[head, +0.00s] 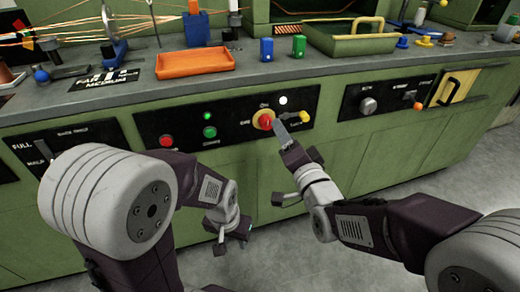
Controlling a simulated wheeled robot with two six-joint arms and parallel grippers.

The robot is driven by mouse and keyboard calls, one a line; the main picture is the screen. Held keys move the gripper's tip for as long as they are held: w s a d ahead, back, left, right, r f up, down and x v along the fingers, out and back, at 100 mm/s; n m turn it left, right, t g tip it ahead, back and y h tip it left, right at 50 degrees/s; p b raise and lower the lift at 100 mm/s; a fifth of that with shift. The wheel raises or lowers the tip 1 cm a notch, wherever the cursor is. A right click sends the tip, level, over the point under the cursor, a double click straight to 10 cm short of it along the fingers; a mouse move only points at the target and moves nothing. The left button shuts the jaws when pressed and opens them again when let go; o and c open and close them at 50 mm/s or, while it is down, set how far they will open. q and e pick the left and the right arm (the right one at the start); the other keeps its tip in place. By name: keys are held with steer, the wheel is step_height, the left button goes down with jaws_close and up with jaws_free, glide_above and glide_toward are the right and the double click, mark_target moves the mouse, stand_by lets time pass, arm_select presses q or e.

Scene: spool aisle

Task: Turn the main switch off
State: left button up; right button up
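A red knob (265,121) on a yellow round base, which looks like the main switch, sits on the black front panel (226,121). Lettering stands around it, too small to read surely. My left gripper (234,239) hangs in front of the green cabinet, below the panel, pointing down. Its fingers look apart with nothing between them.
On the same panel are a red button (166,141), green buttons (210,132), a white lamp (283,100) and a yellow knob (305,116). The worktop above holds an orange tray (195,63), blue and green blocks and a green tray (350,44). The floor is clear at right.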

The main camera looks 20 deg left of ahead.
mark_target(268, 126)
steer(key=w+a+f+b, duration=0.2)
steer(key=w+a, duration=0.1)
steer(key=w+a+b, duration=0.1)
steer(key=w+a, duration=0.1)
steer(key=shift+w+a+f+b, duration=0.25)
steer(key=shift+f+b, duration=0.1)
steer(key=shift+f, duration=0.05)
steer(key=shift+w+a+r, duration=0.1)
steer(key=shift+w+a, duration=0.25)
steer(key=shift+w, duration=0.15)
arm_select(q)
step_height(268, 126, down, 5)
steer(key=shift+d+f, duration=0.1)
steer(key=shift+f, duration=0.1)
arm_select(e)
steer(key=shift+c, duration=0.3)
jaws_close()
steer(key=shift+n, duration=0.3)
